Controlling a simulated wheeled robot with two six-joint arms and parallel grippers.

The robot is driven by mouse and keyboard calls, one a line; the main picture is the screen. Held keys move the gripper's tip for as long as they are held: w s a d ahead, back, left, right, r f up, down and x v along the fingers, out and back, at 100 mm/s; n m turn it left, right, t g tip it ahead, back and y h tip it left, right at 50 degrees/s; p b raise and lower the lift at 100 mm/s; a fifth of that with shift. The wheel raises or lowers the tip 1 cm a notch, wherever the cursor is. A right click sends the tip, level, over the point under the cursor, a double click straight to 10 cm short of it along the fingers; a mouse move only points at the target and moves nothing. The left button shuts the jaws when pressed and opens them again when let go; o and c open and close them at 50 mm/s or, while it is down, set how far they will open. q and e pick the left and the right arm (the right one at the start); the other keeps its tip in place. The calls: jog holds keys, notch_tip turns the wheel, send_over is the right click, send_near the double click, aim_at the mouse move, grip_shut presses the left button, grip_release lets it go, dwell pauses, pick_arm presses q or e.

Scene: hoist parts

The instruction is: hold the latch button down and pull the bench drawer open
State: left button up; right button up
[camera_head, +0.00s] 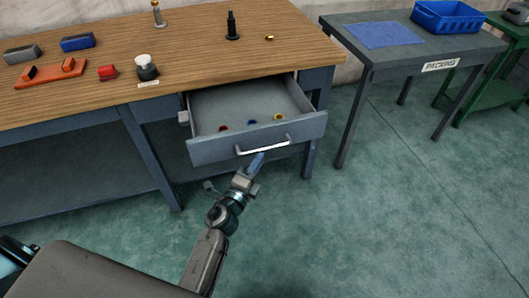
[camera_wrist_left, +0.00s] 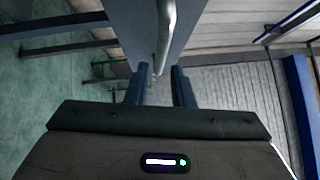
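The bench drawer (camera_head: 222,151) stands pulled out of the wooden-topped bench (camera_head: 190,45), with its inside showing. Its pale bar handle (camera_head: 263,146) is on the front panel and also shows in the left wrist view (camera_wrist_left: 166,40). My left gripper (camera_head: 257,161) is just below and in front of the handle. In the left wrist view its blue fingers (camera_wrist_left: 162,75) are apart, with the handle's end showing between their tips; contact is unclear. My right gripper is not visible.
Several small coloured rings (camera_head: 251,122) lie in the drawer.

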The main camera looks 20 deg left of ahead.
pick_arm(q)
jog(key=shift+b+v, duration=0.4)
jog(key=shift+v, duration=1.95)
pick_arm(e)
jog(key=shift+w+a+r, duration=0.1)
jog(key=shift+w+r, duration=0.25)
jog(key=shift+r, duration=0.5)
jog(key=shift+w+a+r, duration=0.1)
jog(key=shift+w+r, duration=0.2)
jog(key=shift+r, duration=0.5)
pick_arm(q)
jog(key=shift+f, duration=0.1)
